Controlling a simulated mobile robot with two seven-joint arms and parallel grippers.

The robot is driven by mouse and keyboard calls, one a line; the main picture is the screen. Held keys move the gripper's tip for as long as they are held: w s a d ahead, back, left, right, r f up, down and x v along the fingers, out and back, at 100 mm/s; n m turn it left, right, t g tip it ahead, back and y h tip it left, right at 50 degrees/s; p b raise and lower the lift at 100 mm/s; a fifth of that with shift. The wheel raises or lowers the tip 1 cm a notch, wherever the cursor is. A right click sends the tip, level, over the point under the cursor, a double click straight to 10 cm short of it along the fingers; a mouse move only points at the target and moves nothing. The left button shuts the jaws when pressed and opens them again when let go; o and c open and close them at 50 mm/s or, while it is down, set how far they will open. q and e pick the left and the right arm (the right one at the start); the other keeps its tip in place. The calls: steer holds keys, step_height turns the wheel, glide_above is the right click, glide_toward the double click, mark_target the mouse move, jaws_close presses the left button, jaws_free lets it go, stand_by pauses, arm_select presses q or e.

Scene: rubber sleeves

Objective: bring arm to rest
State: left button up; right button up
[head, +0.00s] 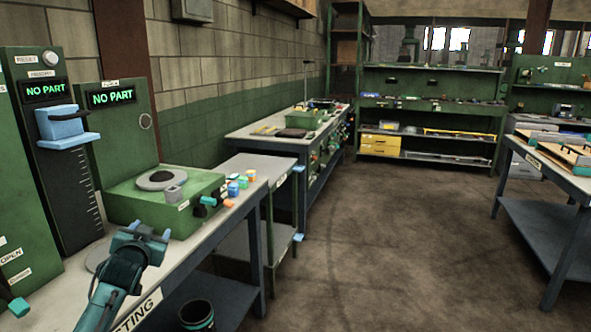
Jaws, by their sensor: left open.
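My left arm comes in at the bottom left. Its gripper (152,233) is open, with two blue-grey fingertips apart and nothing visible between them. It is above the front edge of the testing bench (208,226), just in front of the green test box (180,204). I cannot tell how high above the bench it is. My right gripper does not show.
A black bin (196,314) stands below. The floor (400,230) is clear.

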arm_select(q)
steer(key=s+d+f+m+g+h, duration=0.1)
steer(key=s+d+f+h, duration=0.1)
steer(key=s+d+f, duration=0.6)
steer(key=s+d+f+m+g+h, duration=0.1)
steer(key=s+d+f+h, duration=0.2)
steer(key=s+d+f, duration=0.45)
steer(key=s+d+f+g, duration=0.1)
steer(key=s+d+f, duration=0.1)
steer(key=s, duration=0.6)
steer(key=s+d+f+g+h, duration=0.1)
steer(key=s+d+f, duration=0.2)
steer(key=s, duration=0.4)
steer(key=s+d+f+n+g, duration=0.1)
steer(key=s+f, duration=0.3)
steer(key=s, duration=0.4)
steer(key=shift+s+d+f+h, duration=0.2)
steer(key=shift+s+d+h, duration=0.15)
steer(key=shift+d, duration=0.55)
